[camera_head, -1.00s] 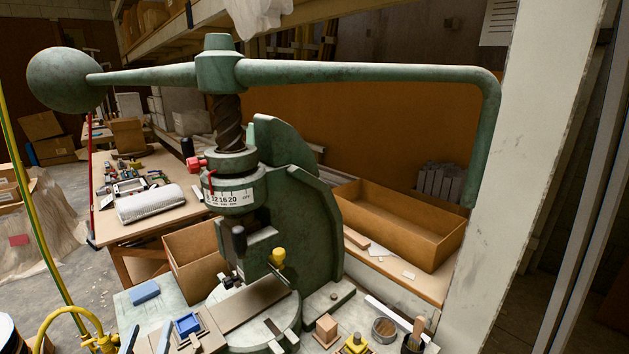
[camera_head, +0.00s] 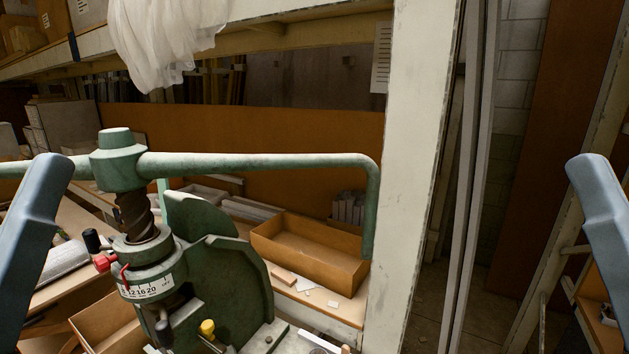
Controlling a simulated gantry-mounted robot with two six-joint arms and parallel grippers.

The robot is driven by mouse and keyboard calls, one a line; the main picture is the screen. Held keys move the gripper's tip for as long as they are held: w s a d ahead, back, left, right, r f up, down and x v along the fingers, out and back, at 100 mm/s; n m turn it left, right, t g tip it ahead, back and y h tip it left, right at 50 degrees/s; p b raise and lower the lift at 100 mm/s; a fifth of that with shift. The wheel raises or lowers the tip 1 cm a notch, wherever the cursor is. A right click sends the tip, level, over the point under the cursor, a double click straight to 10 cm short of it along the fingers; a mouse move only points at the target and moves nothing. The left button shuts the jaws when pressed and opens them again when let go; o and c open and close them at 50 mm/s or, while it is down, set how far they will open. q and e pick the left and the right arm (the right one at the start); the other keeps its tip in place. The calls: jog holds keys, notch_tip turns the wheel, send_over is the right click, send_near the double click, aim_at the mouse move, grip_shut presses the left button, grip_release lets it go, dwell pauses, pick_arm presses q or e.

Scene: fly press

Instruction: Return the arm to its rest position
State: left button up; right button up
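The green fly press stands at the left of the head view, with its long lever (camera_head: 260,161) running across to a bent handle on the right. The handle (camera_head: 371,210) hangs down at the lever's right end. The press screw (camera_head: 137,214) and the dial collar (camera_head: 150,285) sit below the hub. A blue-grey link of my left arm rises at the left edge and one of my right arm at the right edge. Both links are clear of the bent handle in the picture. Neither gripper shows. The lower press is cut off by the bottom edge.
A pale post (camera_head: 420,170) stands right of the handle. An open brown box (camera_head: 310,250) sits on the bench behind the press, and another box (camera_head: 107,318) is at lower left. A shelf beam (camera_head: 290,45) crosses above. Open floor shows right of the post.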

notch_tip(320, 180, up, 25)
jog(key=p, duration=2.1)
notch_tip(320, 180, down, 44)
jog(key=b, duration=4.4)
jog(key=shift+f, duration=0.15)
